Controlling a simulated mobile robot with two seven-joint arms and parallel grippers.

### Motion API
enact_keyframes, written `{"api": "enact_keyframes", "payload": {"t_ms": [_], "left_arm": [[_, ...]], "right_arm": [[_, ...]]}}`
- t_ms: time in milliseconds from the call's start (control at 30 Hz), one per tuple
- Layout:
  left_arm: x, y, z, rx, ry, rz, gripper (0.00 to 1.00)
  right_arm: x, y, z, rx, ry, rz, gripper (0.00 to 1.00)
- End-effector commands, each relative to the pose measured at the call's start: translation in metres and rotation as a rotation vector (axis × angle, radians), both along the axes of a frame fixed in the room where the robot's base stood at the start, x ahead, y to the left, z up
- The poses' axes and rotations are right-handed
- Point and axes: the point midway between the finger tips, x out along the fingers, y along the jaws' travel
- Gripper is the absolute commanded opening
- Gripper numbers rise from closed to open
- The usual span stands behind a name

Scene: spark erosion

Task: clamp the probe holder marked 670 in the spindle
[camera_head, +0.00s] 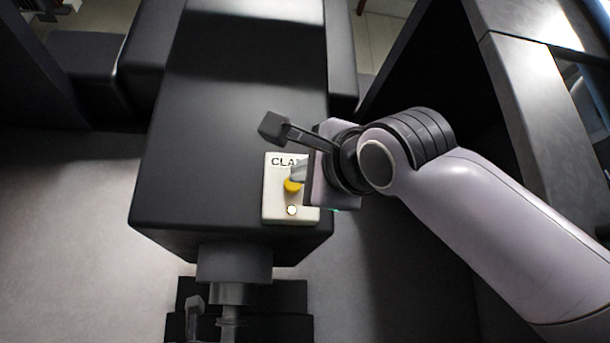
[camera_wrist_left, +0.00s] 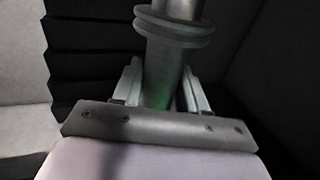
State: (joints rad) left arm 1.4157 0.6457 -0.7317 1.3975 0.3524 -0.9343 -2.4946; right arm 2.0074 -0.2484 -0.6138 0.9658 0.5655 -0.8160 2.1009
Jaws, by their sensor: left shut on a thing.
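The spindle (camera_head: 235,263) is a grey cylinder under the black machine head. Below it a stepped grey holder (camera_head: 230,322) shows, cut off by the lower picture edge; no number is readable on it. A finger of my left gripper (camera_head: 195,305) shows beside it. In the left wrist view the fingers of this gripper (camera_wrist_left: 160,95) stand on both sides of the holder's grey shaft (camera_wrist_left: 165,65), shut on it, below a ringed flange. My right gripper (camera_head: 298,172) is at the yellow button (camera_head: 292,185) of the clamp panel (camera_head: 273,205); contact and finger gap cannot be told.
The black machine head (camera_head: 215,130) fills the middle. A small round white lamp (camera_head: 292,210) sits below the button. A dark cabinet with a grey top edge (camera_head: 505,85) stands at the right. Pale floor (camera_head: 60,230) is clear at the left.

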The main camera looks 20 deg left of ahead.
Motion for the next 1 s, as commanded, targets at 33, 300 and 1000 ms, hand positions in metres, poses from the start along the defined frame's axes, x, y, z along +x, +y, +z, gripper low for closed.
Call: {"api": "enact_keyframes", "payload": {"t_ms": [33,300,1000], "left_arm": [[-0.001,0.0,0.004,0.0,-0.006,-0.001,0.0],[-0.001,0.0,0.009,0.0,-0.005,-0.001,0.0],[-0.001,0.0,0.015,0.0,-0.006,-0.001,0.0]], "right_arm": [[0.0,0.0,0.0,0.0,0.0,0.0,0.0],[0.0,0.0,0.0,0.0,0.0,0.0,0.0],[0.0,0.0,0.0,0.0,0.0,0.0,0.0]]}}
